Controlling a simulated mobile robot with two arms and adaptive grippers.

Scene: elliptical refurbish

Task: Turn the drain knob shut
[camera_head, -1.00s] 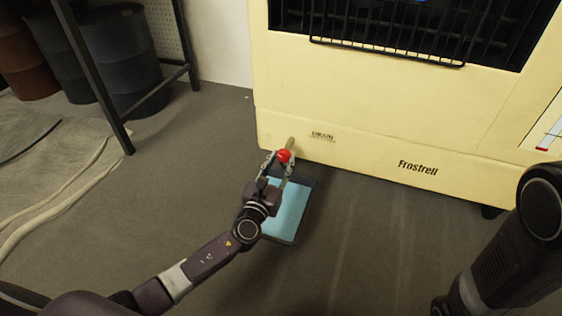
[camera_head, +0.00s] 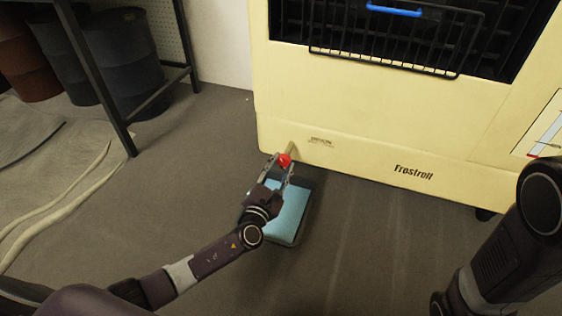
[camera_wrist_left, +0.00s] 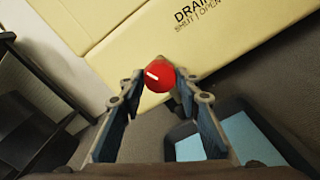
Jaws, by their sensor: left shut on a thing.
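The drain knob (camera_head: 284,160) is a red ball on a short pipe low on the front of the cream cabinet (camera_head: 350,155). It also shows in the left wrist view (camera_wrist_left: 160,75), with the lettering "DRAIN" and "SHUT | OPEN" above it to the right. My left gripper (camera_head: 279,164) is at the knob, its fingers on either side of the red ball and shut on it. In the left wrist view the knob sits between the fingertips. My right gripper is not in view; only a part of my right arm shows at the right.
A tray of light blue water (camera_head: 299,182) stands on the floor under the drain, below my left gripper. A wire rack (camera_head: 390,62) is in the cabinet's opening. A dark metal frame (camera_head: 98,90) and barrels (camera_head: 128,70) stand at the left.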

